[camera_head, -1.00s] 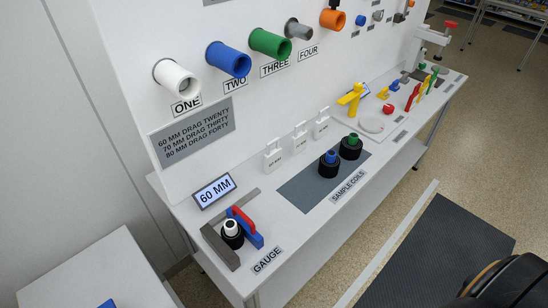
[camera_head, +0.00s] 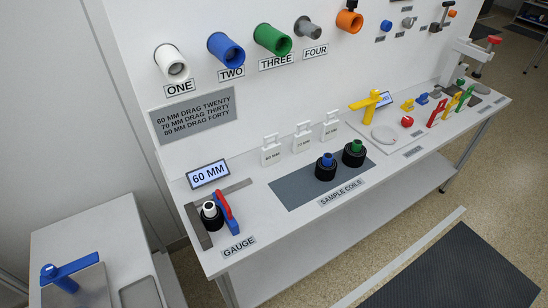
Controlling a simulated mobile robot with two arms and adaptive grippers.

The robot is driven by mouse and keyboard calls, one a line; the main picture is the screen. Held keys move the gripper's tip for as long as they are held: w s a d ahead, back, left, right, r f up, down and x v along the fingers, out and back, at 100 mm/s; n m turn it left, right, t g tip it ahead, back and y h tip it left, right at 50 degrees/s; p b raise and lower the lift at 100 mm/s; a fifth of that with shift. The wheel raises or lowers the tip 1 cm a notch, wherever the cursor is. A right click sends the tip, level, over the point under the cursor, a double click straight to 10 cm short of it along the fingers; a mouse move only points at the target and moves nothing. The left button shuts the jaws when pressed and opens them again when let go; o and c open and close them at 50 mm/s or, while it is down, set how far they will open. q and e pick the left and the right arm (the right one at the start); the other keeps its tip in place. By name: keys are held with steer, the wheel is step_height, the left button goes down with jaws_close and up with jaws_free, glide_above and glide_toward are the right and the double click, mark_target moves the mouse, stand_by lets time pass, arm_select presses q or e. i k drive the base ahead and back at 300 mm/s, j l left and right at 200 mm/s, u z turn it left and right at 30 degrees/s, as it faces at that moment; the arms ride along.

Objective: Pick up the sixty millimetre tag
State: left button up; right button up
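Three white tags stand in a row at the back of the bench, against the upright panel. The leftmost tag (camera_head: 271,154) has small print that seems to read 60 MM, though it is barely legible. The middle tag (camera_head: 302,142) and the right tag (camera_head: 331,129) have the same shape, with a narrow upper part. All three stand apart from each other. Neither of my grippers is in view.
A grey mat (camera_head: 290,191) holds a blue-cored coil (camera_head: 325,171) and a green-cored coil (camera_head: 353,155) in front of the tags. A gauge (camera_head: 228,214) with a white-cored coil (camera_head: 211,217) sits left. Coloured tubes (camera_head: 226,51) project from the panel above.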

mark_target(271, 154)
steer(key=i+l+u, duration=0.1)
steer(key=l+u, duration=0.25)
steer(key=i+l+u, duration=0.1)
steer(key=u, duration=0.3)
steer(key=l+u, duration=0.35)
